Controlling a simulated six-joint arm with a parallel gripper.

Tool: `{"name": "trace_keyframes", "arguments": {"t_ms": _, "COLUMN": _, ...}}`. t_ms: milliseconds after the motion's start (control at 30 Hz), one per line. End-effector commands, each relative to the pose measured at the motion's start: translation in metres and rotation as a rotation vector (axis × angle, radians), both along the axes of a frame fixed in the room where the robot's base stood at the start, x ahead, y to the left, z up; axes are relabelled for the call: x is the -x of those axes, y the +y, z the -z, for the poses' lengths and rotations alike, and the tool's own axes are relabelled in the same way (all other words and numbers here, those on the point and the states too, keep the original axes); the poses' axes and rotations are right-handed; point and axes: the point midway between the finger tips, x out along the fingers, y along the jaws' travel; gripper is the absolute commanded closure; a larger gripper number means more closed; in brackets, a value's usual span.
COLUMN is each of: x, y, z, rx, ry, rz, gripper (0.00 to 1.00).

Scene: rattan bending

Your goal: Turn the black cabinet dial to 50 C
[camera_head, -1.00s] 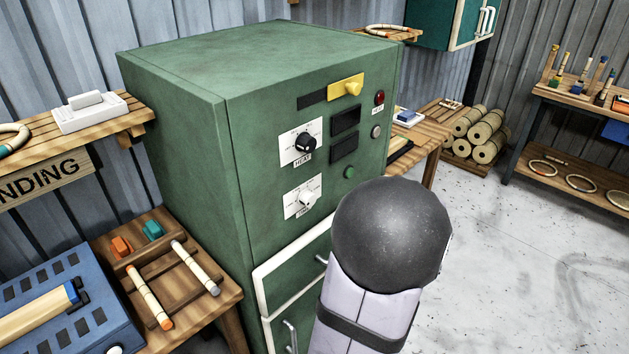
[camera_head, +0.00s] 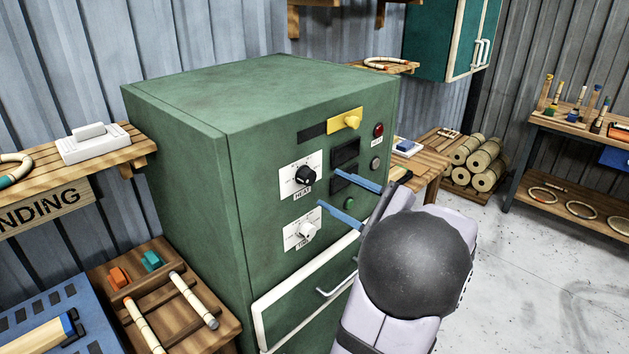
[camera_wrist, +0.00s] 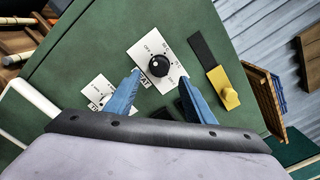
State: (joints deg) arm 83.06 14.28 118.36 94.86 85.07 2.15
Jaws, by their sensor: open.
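The black dial (camera_head: 305,175) sits on a white scale plate marked HEAT, on the front of the green cabinet (camera_head: 270,110). It also shows in the wrist view (camera_wrist: 158,66), beyond and between my fingertips. My gripper (camera_head: 338,194) is open, with two blue fingers spread wide in front of the panel, below and right of the dial. The fingers look empty and apart from the dial. In the wrist view my gripper (camera_wrist: 159,75) points toward the dial.
A white dial (camera_head: 305,231) is below the black one, near my lower finger. A yellow handle (camera_head: 351,120), a red lamp (camera_head: 379,130) and a green button (camera_head: 349,203) share the panel. A drawer handle (camera_head: 337,284) sticks out below. Open floor (camera_head: 520,270) lies to the right.

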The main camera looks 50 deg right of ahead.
Motion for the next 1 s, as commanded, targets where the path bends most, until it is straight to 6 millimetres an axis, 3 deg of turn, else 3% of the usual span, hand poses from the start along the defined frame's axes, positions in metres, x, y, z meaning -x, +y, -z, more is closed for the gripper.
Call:
{"name": "trace_keyframes", "arguments": {"t_ms": 600, "x": -0.064, "y": 0.0, "z": -0.001, "rx": -0.001, "ry": 0.004, "rz": -0.002, "gripper": 0.51}}
{"name": "trace_keyframes", "arguments": {"t_ms": 1000, "x": -0.073, "y": 0.0, "z": 0.001, "rx": 0.001, "ry": 0.004, "rz": 0.001, "gripper": 0.51}}
